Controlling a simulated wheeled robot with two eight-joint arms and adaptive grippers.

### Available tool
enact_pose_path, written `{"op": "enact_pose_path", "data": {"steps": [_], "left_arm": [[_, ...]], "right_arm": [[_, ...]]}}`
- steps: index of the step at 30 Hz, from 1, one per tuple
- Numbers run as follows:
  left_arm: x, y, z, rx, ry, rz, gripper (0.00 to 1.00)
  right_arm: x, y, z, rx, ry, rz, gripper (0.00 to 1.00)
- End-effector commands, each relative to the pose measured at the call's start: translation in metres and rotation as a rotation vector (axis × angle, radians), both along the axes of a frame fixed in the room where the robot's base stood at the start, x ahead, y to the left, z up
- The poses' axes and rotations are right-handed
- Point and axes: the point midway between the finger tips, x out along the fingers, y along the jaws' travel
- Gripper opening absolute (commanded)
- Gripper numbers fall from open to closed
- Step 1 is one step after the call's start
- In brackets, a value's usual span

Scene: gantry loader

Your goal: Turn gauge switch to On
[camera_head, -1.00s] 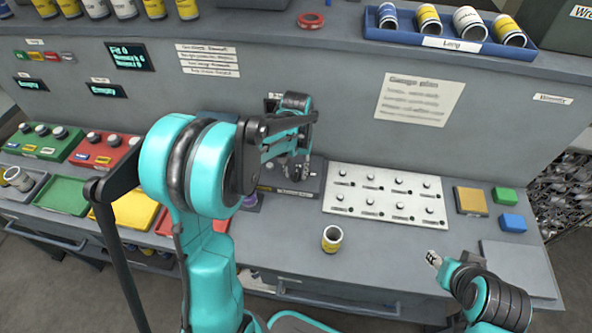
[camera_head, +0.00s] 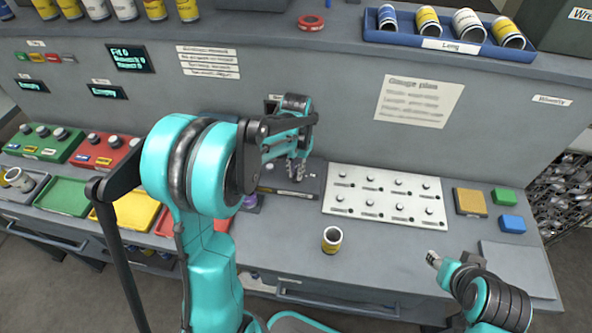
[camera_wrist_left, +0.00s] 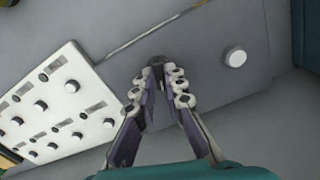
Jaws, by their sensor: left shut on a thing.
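My left gripper (camera_head: 297,171) reaches down to a dark grey gauge panel (camera_head: 305,187) at the back of the bench. In the left wrist view its fingertips (camera_wrist_left: 162,74) close around a small dark knob, the gauge switch (camera_wrist_left: 158,60), on the grey panel (camera_wrist_left: 205,85). The fingers hide part of the switch, and its pointing direction cannot be made out. A white round button (camera_wrist_left: 235,56) sits on the same panel, apart from the fingers. My right gripper (camera_head: 433,258) hangs over the front right of the bench, away from the panel; its jaw opening is too small to tell.
A white board with several knobs (camera_head: 385,195) lies right of the panel. A yellow-labelled can (camera_head: 332,240) stands in front of it. Yellow, green and blue blocks (camera_head: 513,223) lie at the right. Coloured trays (camera_head: 62,195) line the left. The front middle bench is mostly clear.

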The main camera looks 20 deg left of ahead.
Motion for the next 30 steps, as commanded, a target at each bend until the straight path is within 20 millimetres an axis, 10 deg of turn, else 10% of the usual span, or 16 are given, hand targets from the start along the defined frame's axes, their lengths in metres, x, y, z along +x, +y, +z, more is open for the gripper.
{"op": "enact_pose_path", "data": {"steps": [30], "left_arm": [[-0.0002, 0.0000, -0.0001, 0.000, 0.001, -0.752, 0.00]], "right_arm": [[-0.0001, 0.0000, 0.0070, 0.000, 0.000, 0.000, 0.40]]}}
